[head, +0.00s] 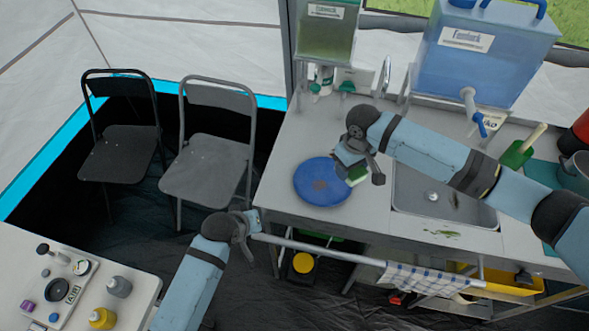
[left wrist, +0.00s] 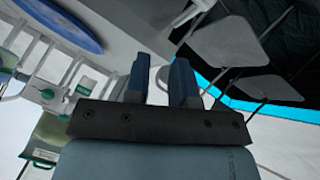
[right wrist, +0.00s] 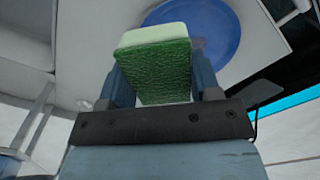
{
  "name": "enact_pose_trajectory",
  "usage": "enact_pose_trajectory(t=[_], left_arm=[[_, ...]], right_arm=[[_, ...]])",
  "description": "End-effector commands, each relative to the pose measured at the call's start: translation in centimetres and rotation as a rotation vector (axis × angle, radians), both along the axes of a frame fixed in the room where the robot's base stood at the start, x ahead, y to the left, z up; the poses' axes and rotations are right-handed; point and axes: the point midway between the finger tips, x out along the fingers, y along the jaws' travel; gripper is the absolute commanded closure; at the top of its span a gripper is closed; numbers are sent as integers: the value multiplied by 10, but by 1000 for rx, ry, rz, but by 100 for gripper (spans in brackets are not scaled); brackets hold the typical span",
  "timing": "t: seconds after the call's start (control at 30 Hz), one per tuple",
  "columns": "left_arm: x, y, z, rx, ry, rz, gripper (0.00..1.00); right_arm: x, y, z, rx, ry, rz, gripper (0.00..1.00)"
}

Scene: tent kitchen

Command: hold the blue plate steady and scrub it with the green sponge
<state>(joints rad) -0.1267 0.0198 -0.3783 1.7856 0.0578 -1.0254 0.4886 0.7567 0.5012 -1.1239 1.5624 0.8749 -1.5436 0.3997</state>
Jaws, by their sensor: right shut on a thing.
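The blue plate (head: 312,190) lies flat on the counter, left of the sink, with a faint brownish smudge on it. The green sponge (head: 358,176) is at the plate's right edge. My right gripper (head: 355,169) is shut on the sponge; the right wrist view shows the sponge (right wrist: 152,70) between the fingers, with the plate (right wrist: 205,30) beyond it. I cannot tell whether the sponge touches the plate. My left gripper (head: 251,223) is near the counter's front left corner, away from the plate. Its fingers (left wrist: 160,82) are apart with nothing between them. The plate's edge (left wrist: 60,22) shows in the left wrist view.
The sink (head: 425,192) is right of the plate. A blue water container (head: 490,60) with a tap and a green dispenser (head: 325,40) stand behind. A rail (head: 320,249) with a checked towel (head: 425,277) runs along the counter's front. Two folding chairs (head: 210,165) stand left.

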Motion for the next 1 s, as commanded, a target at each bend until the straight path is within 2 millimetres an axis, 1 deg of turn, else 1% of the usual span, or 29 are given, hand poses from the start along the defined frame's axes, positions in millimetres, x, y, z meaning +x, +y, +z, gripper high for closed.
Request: enact_pose_trajectory(t=[0.03, 0.1, 0.2, 0.3, 0.43, 0.5, 0.6, 0.67, 0.77, 0.87, 1.0], left_arm=[[17, -16, 10, -24, 52, 23, 77], [31, -35, 20, -52, 141, 66, 77], [49, -60, 37, -70, 265, 130, 77], [63, -79, 57, -65, 370, 196, 77], [74, -96, 79, -38, 469, 273, 77], [78, -101, 88, -21, 502, 305, 77], [80, -105, 96, -6, 532, 335, 77], [81, -107, 97, 0, 543, 346, 77], [82, -109, 92, 5, 548, 352, 77], [83, -110, 79, 7, 550, 353, 77], [85, -114, 53, 7, 550, 353, 77]], right_arm=[[0, 0, 0, 0, 0, 0, 62], [0, 0, 0, 0, 0, 0, 62], [0, 0, 0, 0, 0, 0, 62], [0, 0, 0, 0, 0, 0, 62], [0, 0, 0, 0, 0, 0, 62], [0, 0, 0, 0, 0, 0, 62], [0, 0, 0, 0, 0, 0, 62], [0, 0, 0, 0, 0, 0, 62], [0, 0, 0, 0, 0, 0, 62], [0, 0, 0, 0, 0, 0, 62], [0, 0, 0, 0, 0, 0, 62]])
